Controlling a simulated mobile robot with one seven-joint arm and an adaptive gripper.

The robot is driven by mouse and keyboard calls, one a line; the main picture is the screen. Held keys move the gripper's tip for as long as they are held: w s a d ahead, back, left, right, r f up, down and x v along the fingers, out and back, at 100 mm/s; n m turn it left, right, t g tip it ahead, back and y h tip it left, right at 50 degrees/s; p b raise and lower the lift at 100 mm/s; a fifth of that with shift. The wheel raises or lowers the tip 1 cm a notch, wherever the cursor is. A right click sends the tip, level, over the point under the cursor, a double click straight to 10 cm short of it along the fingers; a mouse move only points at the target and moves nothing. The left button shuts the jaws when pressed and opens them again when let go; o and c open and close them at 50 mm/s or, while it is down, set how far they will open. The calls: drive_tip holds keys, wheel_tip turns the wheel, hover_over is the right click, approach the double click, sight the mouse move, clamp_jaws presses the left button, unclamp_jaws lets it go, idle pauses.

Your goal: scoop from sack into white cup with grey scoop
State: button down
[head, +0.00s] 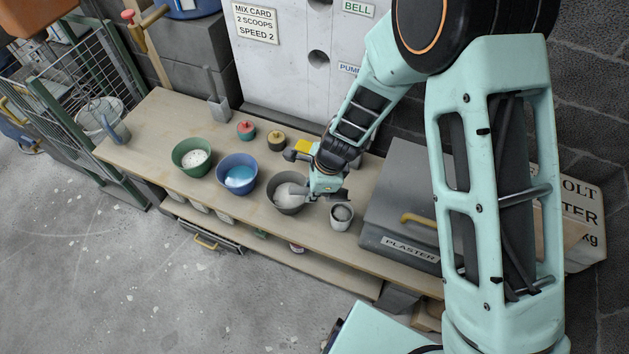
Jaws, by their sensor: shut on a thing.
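The white cup (342,219) stands upright on the bench, with greyish contents showing at its mouth. My gripper (322,192) is just left of and above the cup, at the right rim of a dark grey bowl (285,206) holding pale powder. It is shut on a small grey tool that looks like the grey scoop (304,190); its left end shows over the bowl, and the fingers hide much of it. A printed sack or box (584,212) with partly hidden lettering ending in "kg" stands at the far right, partly behind my arm.
A green bowl (191,170) and a blue bowl (236,185) stand left. Behind are red (246,131) and dark olive (276,140) knobbed pots and another upright grey scoop-like tool (217,105). A grey lidded bin marked PLASTER (396,215) stands right of the cup.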

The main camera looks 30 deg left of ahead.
drive_tip(key=shift+s+a+r+t+h+p, duration=0.15)
drive_tip(key=shift+s+a+t+h+p, duration=0.2)
drive_tip(key=shift+p, duration=1.55)
drive_tip(key=shift+s+a+f+h+p, duration=0.2)
drive_tip(key=shift+f+h+p, duration=0.15)
drive_tip(key=shift+f+p, duration=0.1)
drive_tip(key=shift+t, duration=0.25)
drive_tip(key=shift+a+h+p, duration=0.25)
drive_tip(key=shift+h+p, duration=0.05)
drive_tip(key=shift+p, duration=0.15)
drive_tip(key=shift+s, duration=0.1)
